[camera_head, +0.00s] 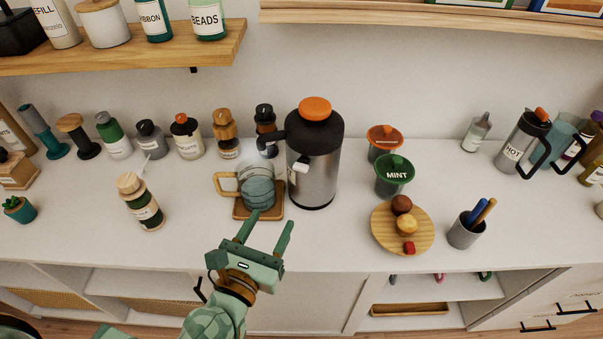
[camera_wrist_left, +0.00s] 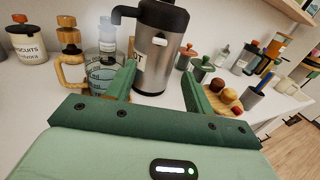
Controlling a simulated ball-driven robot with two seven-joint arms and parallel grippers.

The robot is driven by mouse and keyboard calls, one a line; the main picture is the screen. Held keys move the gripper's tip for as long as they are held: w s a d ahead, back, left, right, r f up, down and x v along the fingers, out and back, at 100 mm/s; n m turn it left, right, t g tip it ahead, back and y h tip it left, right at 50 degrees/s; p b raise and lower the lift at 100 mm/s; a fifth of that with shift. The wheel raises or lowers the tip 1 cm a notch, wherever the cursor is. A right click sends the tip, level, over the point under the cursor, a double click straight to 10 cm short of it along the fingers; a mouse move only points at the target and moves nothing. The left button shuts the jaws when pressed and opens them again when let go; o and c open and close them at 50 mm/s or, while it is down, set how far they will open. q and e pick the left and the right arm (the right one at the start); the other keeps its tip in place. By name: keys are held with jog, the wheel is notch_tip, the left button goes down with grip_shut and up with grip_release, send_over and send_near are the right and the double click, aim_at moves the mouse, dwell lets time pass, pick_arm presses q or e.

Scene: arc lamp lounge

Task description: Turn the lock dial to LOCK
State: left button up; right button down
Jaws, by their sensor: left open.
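A steel vacuum pot (camera_head: 313,175) with a black top, a black spout to the left and an orange top button (camera_head: 315,108) stands upright on the white counter. A small white piece (camera_head: 301,165) sticks out of its front and may be the lock dial; no LOCK mark is readable. It also shows in the left wrist view (camera_wrist_left: 159,41). My left gripper (camera_head: 272,218) is open and empty, in front of and below the pot, apart from it. In the left wrist view its fingers (camera_wrist_left: 158,78) point toward the pot's lower body. My right gripper is not in view.
A glass cup (camera_head: 256,186) with a wooden handle stands on a wooden coaster (camera_head: 241,213) under the spout, close to my left fingertips. A MINT cup (camera_head: 393,178) and a round board (camera_head: 382,233) with small treats are to the right. Several bottles line the wall.

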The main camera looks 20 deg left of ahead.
aim_at(299, 169)
pick_arm(q)
jog(key=w, duration=0.4)
jog(key=w+p, duration=0.1)
jog(key=w, duration=0.3)
jog(key=w+d, duration=0.1)
jog(key=w, duration=0.4)
jog(key=shift+w+p, duration=0.1)
jog(key=shift+p, duration=0.25)
jog(key=shift+w, duration=0.6)
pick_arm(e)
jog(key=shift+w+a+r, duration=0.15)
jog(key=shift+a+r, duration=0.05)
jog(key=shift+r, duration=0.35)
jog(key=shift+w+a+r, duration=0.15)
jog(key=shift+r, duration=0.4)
pick_arm(q)
jog(key=c, duration=1)
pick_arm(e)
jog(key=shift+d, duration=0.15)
